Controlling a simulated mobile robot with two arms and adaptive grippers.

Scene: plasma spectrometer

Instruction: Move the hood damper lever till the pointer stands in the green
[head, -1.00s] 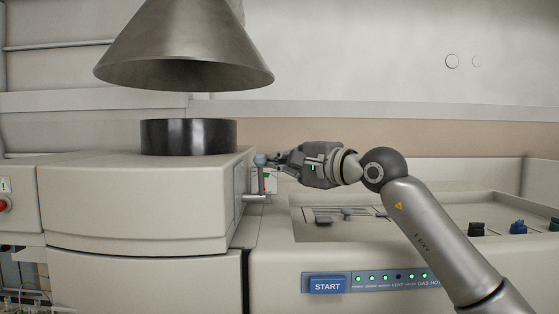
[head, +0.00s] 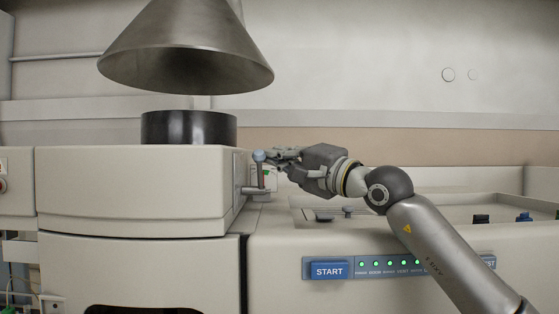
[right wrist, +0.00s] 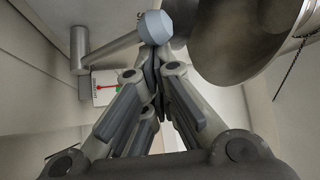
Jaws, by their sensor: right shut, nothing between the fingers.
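The hood damper lever has a blue-grey knob (head: 259,156) on an upright rod beside the right side of the beige cabinet. In the right wrist view the knob (right wrist: 155,27) is at the top middle, on a grey arm from a round pivot post. A small white plate (right wrist: 103,96) behind it carries a red pointer (right wrist: 108,87) and a green patch; the fingers partly cover this area, and I cannot tell exactly where the pointer stands. My right gripper (head: 274,156) is shut and empty, its fingertips at the knob, apparently touching it. My left gripper is out of view.
A metal cone hood (head: 185,50) hangs above a black collar (head: 188,127) on the cabinet (head: 135,190). A blue START button (head: 329,270) and several green lights are on the front panel below my right arm. Dark and blue knobs (head: 524,217) stand at the right.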

